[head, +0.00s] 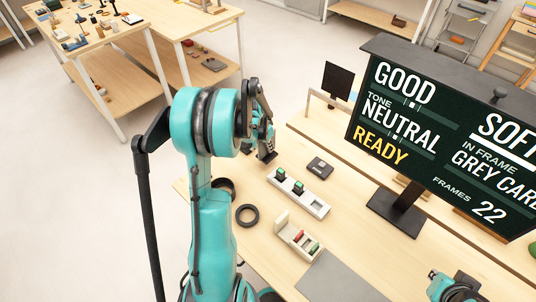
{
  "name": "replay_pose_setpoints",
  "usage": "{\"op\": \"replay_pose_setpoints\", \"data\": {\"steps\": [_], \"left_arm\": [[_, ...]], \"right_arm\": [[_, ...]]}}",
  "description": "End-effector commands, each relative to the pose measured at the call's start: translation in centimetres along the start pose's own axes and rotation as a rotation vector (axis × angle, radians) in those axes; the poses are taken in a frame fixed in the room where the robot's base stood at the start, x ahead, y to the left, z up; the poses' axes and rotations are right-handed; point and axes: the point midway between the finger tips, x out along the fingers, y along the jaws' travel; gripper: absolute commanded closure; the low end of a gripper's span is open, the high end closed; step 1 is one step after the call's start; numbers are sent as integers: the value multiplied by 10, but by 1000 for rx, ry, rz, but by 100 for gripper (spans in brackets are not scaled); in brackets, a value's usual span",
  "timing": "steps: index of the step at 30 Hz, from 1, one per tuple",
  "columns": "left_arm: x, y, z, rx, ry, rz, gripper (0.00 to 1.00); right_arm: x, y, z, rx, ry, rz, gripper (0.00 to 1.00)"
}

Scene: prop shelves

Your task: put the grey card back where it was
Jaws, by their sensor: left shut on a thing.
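My left gripper (266,153) is above the wooden table (375,233), fingers pointing down, left of the dark box (320,167). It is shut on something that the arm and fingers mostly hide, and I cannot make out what. No card can be named for certain. A dark square panel (338,80) stands upright at a pale frame (318,98) on the raised back ledge. A flat grey rectangle (338,280) lies at the table's front. My right arm shows at the lower right edge; its gripper (456,291) is partly cut off and its jaws are unclear.
A white slotted holder (314,206) with green-topped pieces and a beige rack (281,226) with red and green pieces stand mid-table. Black rings (247,215) lie left of them. A large screen (440,150) reading "GREY CARD" stands right. Another prop table (100,40) is far left.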

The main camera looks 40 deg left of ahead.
Motion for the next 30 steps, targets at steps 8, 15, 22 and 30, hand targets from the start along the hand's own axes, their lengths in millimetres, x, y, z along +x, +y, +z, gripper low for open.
{"op": "replay_pose_setpoints", "data": {"steps": [8,15,22,30], "left_arm": [[37,0,11,0,0,0,100],[37,0,11,-1,0,0,100],[40,0,12,-1,0,0,76],[40,0,12,-1,0,0,73]], "right_arm": [[13,0,9,0,0,0,100],[12,0,8,0,0,0,100],[14,0,10,0,0,0,100],[14,0,10,0,0,0,100]]}}
